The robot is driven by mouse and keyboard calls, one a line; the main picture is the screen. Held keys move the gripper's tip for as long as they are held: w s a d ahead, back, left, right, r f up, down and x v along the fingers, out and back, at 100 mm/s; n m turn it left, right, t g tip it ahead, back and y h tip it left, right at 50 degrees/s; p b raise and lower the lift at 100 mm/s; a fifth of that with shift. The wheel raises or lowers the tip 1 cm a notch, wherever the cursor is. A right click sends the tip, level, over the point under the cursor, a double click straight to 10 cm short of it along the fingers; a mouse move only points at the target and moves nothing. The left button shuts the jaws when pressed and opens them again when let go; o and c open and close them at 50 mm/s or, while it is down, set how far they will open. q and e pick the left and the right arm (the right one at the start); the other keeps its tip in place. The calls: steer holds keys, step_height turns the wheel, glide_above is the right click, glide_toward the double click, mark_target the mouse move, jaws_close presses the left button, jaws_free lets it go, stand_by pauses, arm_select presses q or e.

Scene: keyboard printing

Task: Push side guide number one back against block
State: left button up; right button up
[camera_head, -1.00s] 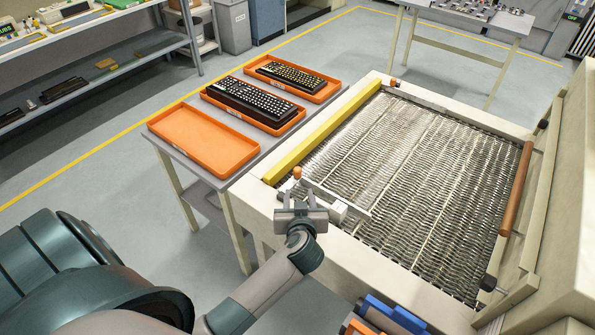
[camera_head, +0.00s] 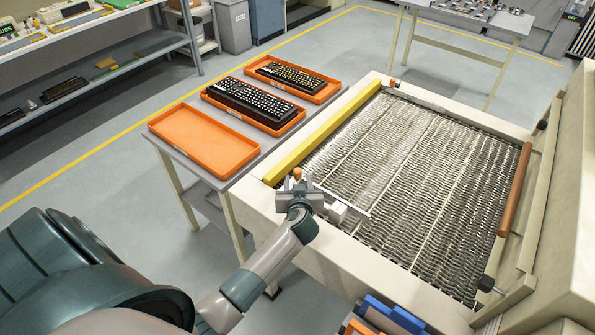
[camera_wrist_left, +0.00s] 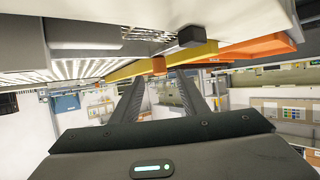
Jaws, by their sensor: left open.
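A thin pale metal rail (camera_head: 350,205), which looks like a side guide, lies along the near edge of the mesh bed. A small white block (camera_head: 338,212) sits beside it; I cannot tell which block the task means. A small orange knob (camera_head: 297,173) stands at the rail's left end. My left gripper (camera_head: 296,187) is open, just on the near side of the knob. In the left wrist view, the orange knob (camera_wrist_left: 159,65) shows between and beyond the open fingertips (camera_wrist_left: 158,80); contact cannot be told. My right gripper is not in view.
A yellow bar (camera_head: 325,137) edges the left side of the mesh bed (camera_head: 420,170). A brown roller (camera_head: 515,190) lies along the right side. A side table holds an empty orange tray (camera_head: 205,138) and two trays with keyboards. Blue items (camera_head: 395,313) sit at the bottom.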

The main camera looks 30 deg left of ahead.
mark_target(298, 173)
arm_select(q)
steer(key=x, duration=0.7)
steer(key=shift+w+a+f, duration=0.2)
steer(key=shift+w, duration=0.1)
jaws_close()
